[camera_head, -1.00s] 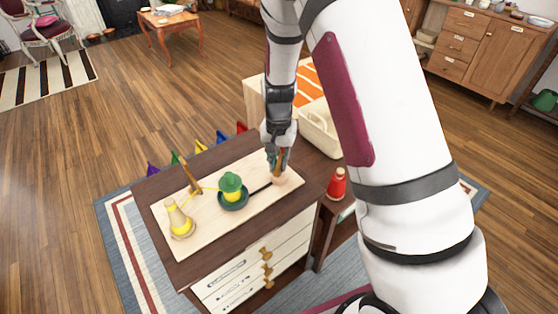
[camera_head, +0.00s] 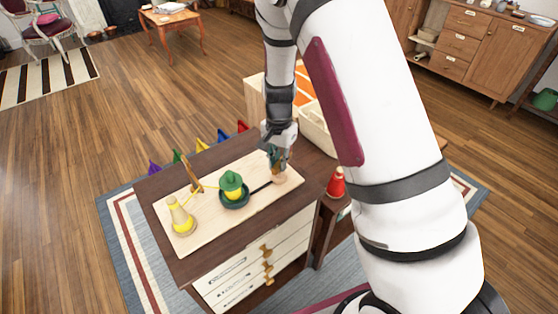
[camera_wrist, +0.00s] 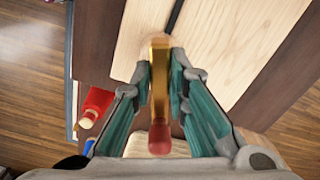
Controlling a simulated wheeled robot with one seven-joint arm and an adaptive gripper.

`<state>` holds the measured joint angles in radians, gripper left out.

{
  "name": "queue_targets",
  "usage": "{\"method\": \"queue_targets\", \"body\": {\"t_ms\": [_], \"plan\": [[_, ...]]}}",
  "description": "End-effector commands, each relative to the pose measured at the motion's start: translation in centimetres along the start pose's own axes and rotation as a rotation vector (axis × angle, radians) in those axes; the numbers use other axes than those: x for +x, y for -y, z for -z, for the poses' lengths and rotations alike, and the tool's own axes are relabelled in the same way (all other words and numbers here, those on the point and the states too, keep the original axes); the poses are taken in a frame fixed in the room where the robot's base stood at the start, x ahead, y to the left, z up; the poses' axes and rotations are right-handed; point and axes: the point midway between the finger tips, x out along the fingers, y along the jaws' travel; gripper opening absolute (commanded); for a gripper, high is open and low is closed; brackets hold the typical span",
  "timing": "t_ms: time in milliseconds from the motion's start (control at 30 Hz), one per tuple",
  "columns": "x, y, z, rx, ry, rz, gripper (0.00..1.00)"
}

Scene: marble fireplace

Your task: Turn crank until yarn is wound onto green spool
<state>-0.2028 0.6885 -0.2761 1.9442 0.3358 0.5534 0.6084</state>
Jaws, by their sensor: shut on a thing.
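The green spool (camera_head: 232,182) stands upright on a dark green round base on a pale wooden board (camera_head: 238,224). Yellow yarn shows around its middle. A cone of yellow yarn (camera_head: 181,218) stands at the board's left end. A thin yellow strand runs by a brown wooden guide post (camera_head: 194,176) toward the spool. The dark crank arm (camera_head: 262,187) reaches right from the spool's base to a round wooden end. My gripper (camera_head: 278,166) is there, pointing down. In the wrist view its teal fingers are shut on the gold, red-tipped crank handle (camera_wrist: 159,88).
The board lies on a dark wooden cabinet (camera_head: 160,187) with pale drawers. A red spool (camera_head: 336,184) stands just right of the cabinet. A pale bin (camera_head: 318,134) is behind my gripper. Small colored flags line the cabinet's back edge.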

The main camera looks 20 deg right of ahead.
Motion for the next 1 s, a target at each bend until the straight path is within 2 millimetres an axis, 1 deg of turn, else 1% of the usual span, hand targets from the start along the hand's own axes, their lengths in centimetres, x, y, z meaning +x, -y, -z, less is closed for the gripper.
{"method": "queue_targets", "body": {"t_ms": [67, 100, 167, 200, 467, 567, 667, 767, 1000], "plan": [[0.0, 0.1, 0.1, 0.0, -0.002, 0.002, 0.0], [0.0, 0.1, 0.1, -0.001, -0.002, 0.002, 0.19], [0.0, 0.0, 0.1, -0.001, -0.001, 0.001, 0.33], [0.0, 0.0, 0.1, -0.001, -0.001, 0.001, 0.35], [-0.1, 0.0, 0.0, -0.001, -0.001, 0.001, 0.35], [-0.5, 0.1, 0.0, -0.002, -0.001, 0.002, 0.35], [-1.6, 0.1, 0.0, -0.003, -0.002, 0.003, 0.35], [-3.5, 0.1, 0.1, -0.002, -0.003, 0.004, 0.35], [-8.4, 0.1, 0.1, -0.001, -0.004, 0.005, 0.35]]}}
